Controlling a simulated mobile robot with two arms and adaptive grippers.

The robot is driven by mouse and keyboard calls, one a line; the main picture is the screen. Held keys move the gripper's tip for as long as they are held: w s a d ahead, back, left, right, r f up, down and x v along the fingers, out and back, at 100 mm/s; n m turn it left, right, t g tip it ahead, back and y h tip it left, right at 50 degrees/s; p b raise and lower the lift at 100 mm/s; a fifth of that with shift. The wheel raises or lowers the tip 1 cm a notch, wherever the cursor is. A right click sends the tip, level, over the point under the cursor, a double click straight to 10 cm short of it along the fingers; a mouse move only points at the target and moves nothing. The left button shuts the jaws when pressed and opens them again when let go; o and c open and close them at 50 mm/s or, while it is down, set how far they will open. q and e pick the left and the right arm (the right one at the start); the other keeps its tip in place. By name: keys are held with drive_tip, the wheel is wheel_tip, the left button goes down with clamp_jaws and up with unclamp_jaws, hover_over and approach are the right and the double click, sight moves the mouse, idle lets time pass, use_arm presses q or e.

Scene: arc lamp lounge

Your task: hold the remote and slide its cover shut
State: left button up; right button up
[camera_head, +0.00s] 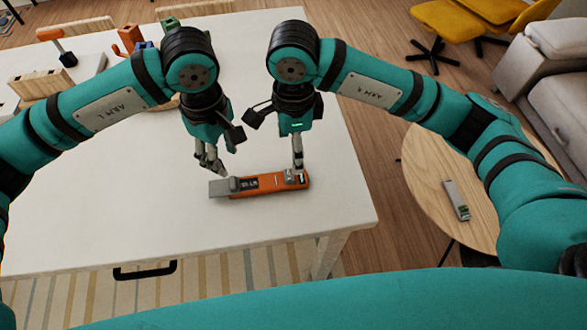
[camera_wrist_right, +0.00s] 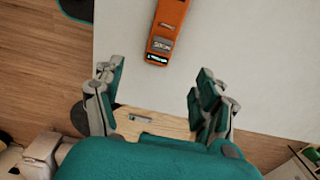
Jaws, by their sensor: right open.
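An orange remote (camera_head: 272,184) lies on the white table near its front right part, with a dark label and a grey cover (camera_head: 221,187) that sticks out past its left end. My left gripper (camera_head: 217,172) is over the grey cover, fingers pointing down; whether they touch or grip it I cannot tell. My right gripper (camera_head: 296,174) is at the remote's right end. In the right wrist view the right gripper (camera_wrist_right: 158,90) is open and empty between its fingers, and the remote's end (camera_wrist_right: 165,33) shows beyond them.
The white table (camera_head: 130,210) is clear around the remote. Wooden blocks and coloured objects (camera_head: 130,38) stand at its back left. A round wooden table (camera_head: 430,165) at right bears a small grey device (camera_head: 456,199). A sofa (camera_head: 550,90) and yellow chairs (camera_head: 450,25) are beyond.

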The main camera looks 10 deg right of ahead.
sight(293, 176)
wheel_tip(293, 176, down, 12)
drive_tip(key=shift+r, duration=0.2)
drive_tip(key=c, duration=1.4)
drive_tip(key=shift+o, duration=0.2)
